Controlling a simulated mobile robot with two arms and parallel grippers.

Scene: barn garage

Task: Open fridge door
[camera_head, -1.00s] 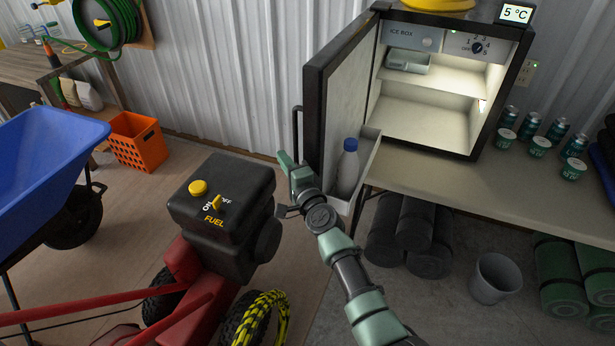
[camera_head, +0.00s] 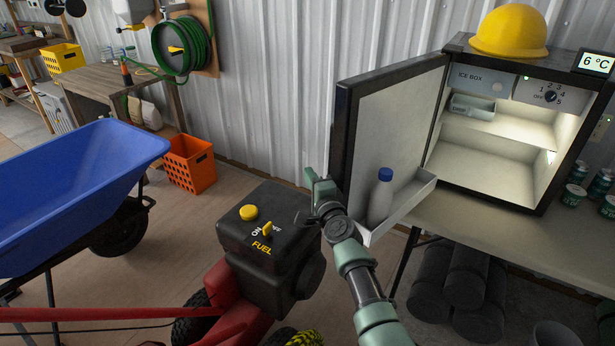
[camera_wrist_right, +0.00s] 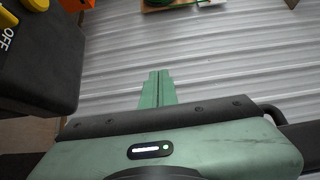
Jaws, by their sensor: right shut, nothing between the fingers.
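The small fridge (camera_head: 480,170) stands on a table at the right of the head view, its lit inside showing. Its door (camera_head: 388,130) stands wide open, swung out to the left, with a blue-capped bottle (camera_head: 381,195) in the door shelf. My right gripper (camera_head: 308,172) is shut and empty at the left of the door's lower outer edge. In the right wrist view its shut fingers (camera_wrist_right: 158,88) point at the corrugated wall, and a dark bar shows at the right. Whether the gripper touches the door cannot be told. My left gripper is not in view.
A black and red fuel machine (camera_head: 270,235) stands close below my right gripper. A blue wheelbarrow (camera_head: 80,190) and an orange crate (camera_head: 190,165) are at the left. A yellow hard hat (camera_head: 510,30) sits on the fridge, and cans (camera_head: 575,195) stand right of it.

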